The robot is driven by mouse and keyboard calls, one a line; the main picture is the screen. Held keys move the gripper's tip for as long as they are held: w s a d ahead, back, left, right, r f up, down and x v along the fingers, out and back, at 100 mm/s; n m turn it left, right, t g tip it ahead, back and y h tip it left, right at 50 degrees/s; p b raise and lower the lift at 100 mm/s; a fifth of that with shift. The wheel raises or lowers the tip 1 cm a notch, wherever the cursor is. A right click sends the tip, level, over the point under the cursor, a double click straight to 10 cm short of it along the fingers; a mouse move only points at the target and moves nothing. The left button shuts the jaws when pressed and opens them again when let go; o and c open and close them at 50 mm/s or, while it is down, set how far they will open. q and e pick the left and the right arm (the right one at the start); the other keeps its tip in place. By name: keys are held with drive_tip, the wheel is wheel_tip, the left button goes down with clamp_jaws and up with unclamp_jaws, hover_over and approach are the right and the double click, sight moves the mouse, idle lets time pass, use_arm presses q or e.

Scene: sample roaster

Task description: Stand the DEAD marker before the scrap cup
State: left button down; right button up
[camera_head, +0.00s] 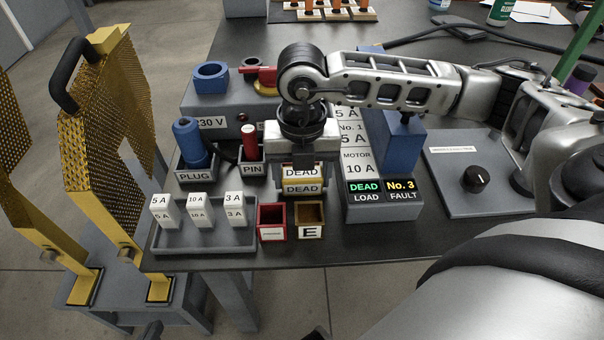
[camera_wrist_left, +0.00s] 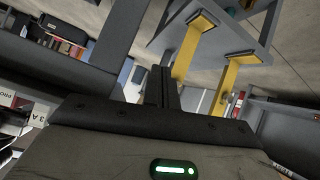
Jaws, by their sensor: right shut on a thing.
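The DEAD marker (camera_head: 303,188), a white and yellow block lettered DEAD, is between the fingers of my right gripper (camera_head: 304,178). That gripper points down and is shut on it. The marker appears upright, just behind the small open cups; whether it touches the table is unclear. A red open cup (camera_head: 272,210), likely the scrap cup, stands in front and to the left of it; its small white label is too small to read. My left gripper (camera_wrist_left: 162,88) shows in the left wrist view with its fingers together and empty, away from the marker.
A grey fuse tray (camera_head: 205,248) lies left. The PLUG and PIN holders, the 230 V unit (camera_head: 222,118) and the label panel (camera_head: 383,212) crowd the marker. A yellow mesh guard (camera_head: 108,130) stands at the left.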

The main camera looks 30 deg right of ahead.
drive_tip(key=shift+f, duration=0.1)
drive_tip(key=shift+f, duration=0.15)
drive_tip(key=o, duration=1)
use_arm(q)
drive_tip(key=shift+w+r, duration=0.1)
drive_tip(key=shift+r, duration=0.15)
use_arm(e)
drive_tip(key=shift+r, duration=0.35)
wheel_tip(320, 180, up, 4)
drive_tip(key=shift+p, duration=0.6)
use_arm(q)
drive_tip(key=r, duration=0.1)
drive_tip(key=r+p, duration=0.1)
drive_tip(key=a, duration=0.1)
drive_tip(key=shift+s+r+t, duration=0.3)
drive_tip(key=shift+s+r, duration=0.1)
use_arm(e)
wheel_tip(320, 180, up, 8)
